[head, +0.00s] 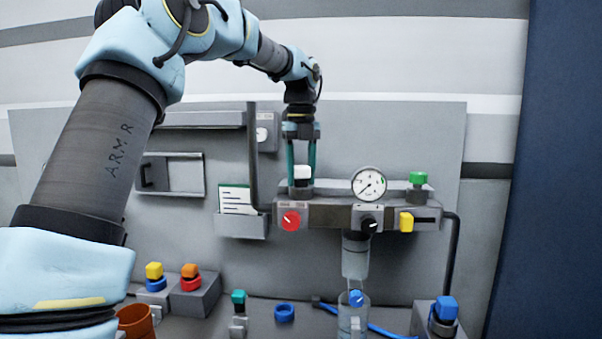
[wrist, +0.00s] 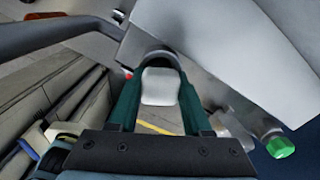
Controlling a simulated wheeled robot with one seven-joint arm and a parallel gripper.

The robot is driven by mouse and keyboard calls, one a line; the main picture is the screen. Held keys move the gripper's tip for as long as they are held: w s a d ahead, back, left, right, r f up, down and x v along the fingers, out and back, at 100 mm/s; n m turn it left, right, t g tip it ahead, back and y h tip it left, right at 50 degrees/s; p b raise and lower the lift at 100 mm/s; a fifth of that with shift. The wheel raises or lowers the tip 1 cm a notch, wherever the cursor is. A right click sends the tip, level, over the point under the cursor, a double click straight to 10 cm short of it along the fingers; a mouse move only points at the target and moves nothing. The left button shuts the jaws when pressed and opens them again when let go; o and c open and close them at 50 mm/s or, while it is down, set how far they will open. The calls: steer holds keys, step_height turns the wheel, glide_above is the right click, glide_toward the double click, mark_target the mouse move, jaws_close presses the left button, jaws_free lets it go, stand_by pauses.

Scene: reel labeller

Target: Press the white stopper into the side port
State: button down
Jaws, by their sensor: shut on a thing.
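The white stopper (head: 302,172) is between the two teal fingers of my gripper (head: 302,170), which is shut on it. In the head view it is upright, right above a dark round port (head: 300,191) on top of the grey manifold block's left end. I cannot tell whether the stopper touches the port or sits partly in it. In the wrist view the white stopper (wrist: 159,87) shows between the fingers of my gripper (wrist: 158,75), with a dark ring behind it.
The manifold (head: 335,214) carries a red knob (head: 291,220), a gauge (head: 369,184), a green cap (head: 418,178) and a yellow cap (head: 406,222). A dark vertical pipe (head: 253,150) stands close left of my gripper. Coloured caps and a clear cup (head: 353,312) stand below.

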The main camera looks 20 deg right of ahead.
steer(key=shift+f, duration=0.45)
stand_by(0.5)
steer(key=shift+c, duration=1.3)
jaws_free()
steer(key=shift+a, duration=0.1)
steer(key=shift+f, duration=0.1)
steer(key=r, duration=1.2)
steer(key=shift+d, duration=0.2)
steer(key=shift+s, duration=0.15)
